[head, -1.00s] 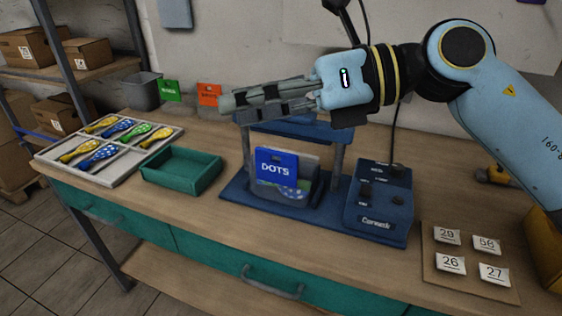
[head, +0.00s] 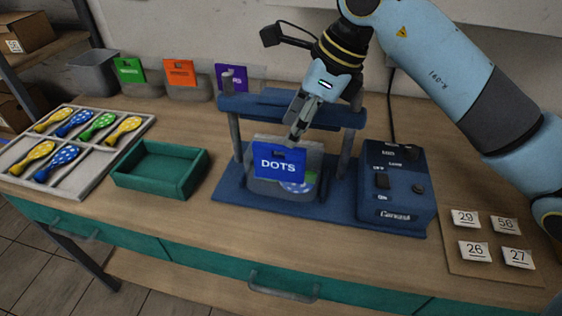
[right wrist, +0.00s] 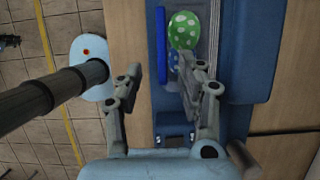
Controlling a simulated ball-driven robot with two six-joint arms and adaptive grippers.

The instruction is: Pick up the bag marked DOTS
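The bag marked DOTS (head: 279,167) stands upright in the blue press (head: 218,190), its blue header card facing me. Spotted balloons show in its clear part. My right gripper (head: 293,136) points down at the card's top edge from above and behind, in front of the press's crossbar. In the right wrist view the gripper (right wrist: 158,78) is open, its fingers well apart. The card (right wrist: 161,42) shows there as a thin blue strip in line with the gap between the fingers, and a green spotted balloon (right wrist: 184,30) lies beside it. I cannot tell whether the fingers touch the bag. My left gripper is not in view.
A control box (head: 397,200) adjoins the press on the right. A green tray (head: 120,178) and a sectioned tray of balloons (head: 97,161) lie left. Green (head: 129,70), orange (head: 180,72) and purple (head: 231,76) bags stand behind. Number cards (head: 475,249) lie right.

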